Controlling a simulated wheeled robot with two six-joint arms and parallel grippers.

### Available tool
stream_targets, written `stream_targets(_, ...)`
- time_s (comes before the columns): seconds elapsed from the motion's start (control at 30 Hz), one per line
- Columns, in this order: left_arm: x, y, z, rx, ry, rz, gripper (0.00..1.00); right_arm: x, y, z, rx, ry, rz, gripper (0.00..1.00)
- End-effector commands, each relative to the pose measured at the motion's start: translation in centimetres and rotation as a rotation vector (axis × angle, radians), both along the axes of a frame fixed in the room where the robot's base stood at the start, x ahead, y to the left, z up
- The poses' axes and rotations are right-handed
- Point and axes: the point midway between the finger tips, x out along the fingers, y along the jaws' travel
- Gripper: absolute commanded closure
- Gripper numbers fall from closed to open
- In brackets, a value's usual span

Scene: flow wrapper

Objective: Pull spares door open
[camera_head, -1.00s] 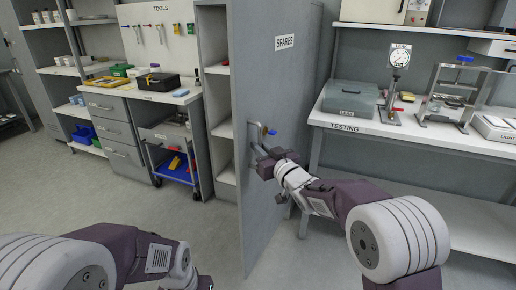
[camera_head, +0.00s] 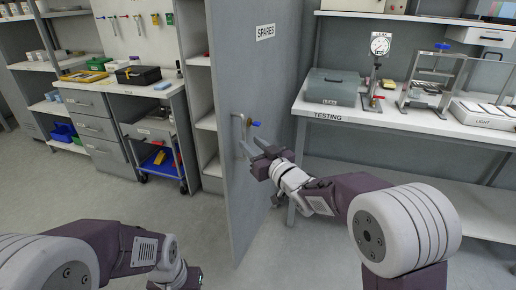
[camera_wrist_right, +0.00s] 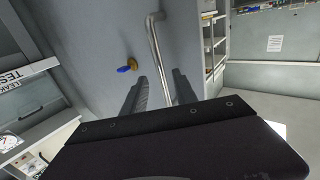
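The grey spares door (camera_head: 275,85), labelled SPARES, stands swung out from its cabinet, with shelves showing to its left. Its upright metal bar handle (camera_head: 241,135) and a blue-tipped lock or key (camera_head: 255,124) are on the face turned toward my right arm. My right gripper (camera_head: 254,150) is open just off this face, beside the lower handle. In the right wrist view the handle (camera_wrist_right: 157,50) runs down between the two spread fingers (camera_wrist_right: 160,90), which do not close on it. My left arm shows at bottom left; its gripper fingers are out of view.
The testing bench (camera_head: 400,123) stands right of the door, with a grey leak case (camera_head: 333,87) and a gauge stand (camera_head: 376,70). Cabinet shelves (camera_head: 207,122) and a drawer unit (camera_head: 90,125) are on the left. Floor is clear before the door.

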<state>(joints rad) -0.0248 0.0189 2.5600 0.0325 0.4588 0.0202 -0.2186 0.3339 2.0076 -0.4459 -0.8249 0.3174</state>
Motion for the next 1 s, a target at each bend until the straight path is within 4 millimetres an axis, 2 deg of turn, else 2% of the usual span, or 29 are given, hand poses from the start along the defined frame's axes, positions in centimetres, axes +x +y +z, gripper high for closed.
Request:
stream_targets(0.1, 0.0, 0.0, 0.6, 0.0, 0.0, 0.0, 0.64, -2.0, -1.3, 0.2, -0.001, 0.001, -0.002, 0.66)
stream_targets(0.2, 0.0, 0.0, 0.7, 0.0, 0.0, 0.0, 0.64, -3.1, -2.0, 0.1, -0.001, -0.001, -0.002, 0.66)
stream_targets(0.57, 0.0, 0.0, 0.7, 0.0, 0.0, 0.0, 0.64, -3.8, -2.3, 0.0, 0.0, -0.001, -0.001, 0.66)
stream_targets(0.67, 0.0, 0.0, 0.7, 0.0, 0.0, 0.0, 0.64, -3.6, -3.9, 1.3, 0.004, -0.024, -0.032, 0.66)
stream_targets(0.7, 0.0, 0.0, 0.7, 0.0, 0.0, 0.0, 0.64, -4.0, -5.8, 1.3, 0.012, -0.009, -0.079, 0.66)
stream_targets(0.77, 0.0, 0.0, 0.7, 0.0, 0.0, 0.0, 0.64, -4.4, -8.9, -1.5, -0.011, 0.109, -0.183, 0.66)
stream_targets(0.8, 0.0, 0.0, 0.7, 0.0, 0.0, 0.0, 0.64, -5.0, -11.0, -4.2, -0.04, 0.214, -0.253, 0.66)
stream_targets(0.87, 0.0, 0.0, 0.7, 0.0, 0.0, 0.0, 0.64, -6.9, -13.9, -8.5, -0.087, 0.384, -0.348, 0.66)
stream_targets(0.9, 0.0, 0.0, 0.7, 0.0, 0.0, 0.0, 0.64, -8.5, -15.4, -11.2, -0.117, 0.494, -0.395, 0.66)
stream_targets(1.0, 0.0, 0.0, 0.7, 0.0, 0.0, 0.0, 0.64, -13.4, -17.8, -16.7, -0.181, 0.752, -0.472, 0.66)
